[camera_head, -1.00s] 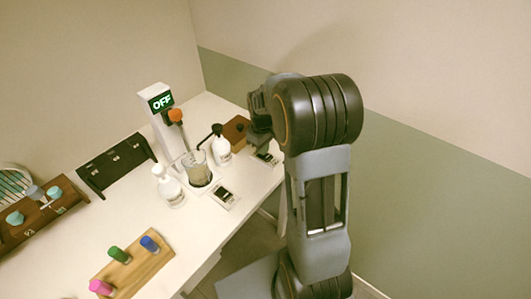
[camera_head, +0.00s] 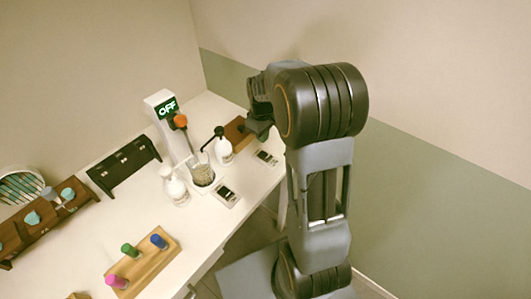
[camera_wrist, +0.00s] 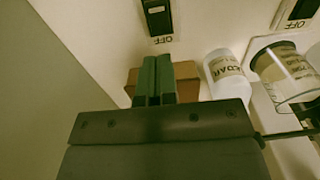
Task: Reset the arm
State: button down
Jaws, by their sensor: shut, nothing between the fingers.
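My gripper (camera_wrist: 153,80) is shut and empty in the wrist view, its two fingers side by side. In the head view my gripper (camera_head: 258,122) is partly hidden behind my arm, near the table's right end. In the wrist view the fingers stand in front of a brown block (camera_wrist: 187,78), and I cannot tell whether they touch it.
Another white bottle (camera_head: 175,190) and two small switch boxes (camera_head: 227,196) are near. A wooden rack (camera_head: 150,265) holds coloured vials. A dark rack (camera_head: 122,167) stands at the back.

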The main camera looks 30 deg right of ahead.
dwell(0.3)
jog(key=s+m, duration=0.1)
jog(key=m, duration=0.1)
jog(key=s+f, duration=0.1)
jog(key=shift+s+a+m, duration=0.3)
jog(key=shift+s+m, duration=0.05)
jog(key=shift+m, duration=0.05)
jog(key=s+a+r+m+t, duration=0.1)
jog(key=s+a+r+t, duration=0.1)
jog(key=s+a+r, duration=0.2)
jog(key=s+a+r+m+t, duration=0.1)
jog(key=s+a+r+t, duration=0.1)
jog(key=s+a+r, duration=0.2)
jog(key=s+r, duration=0.3)
jog(key=s, duration=0.2)
jog(key=shift+s+a, duration=0.25)
jog(key=shift+a, duration=0.15)
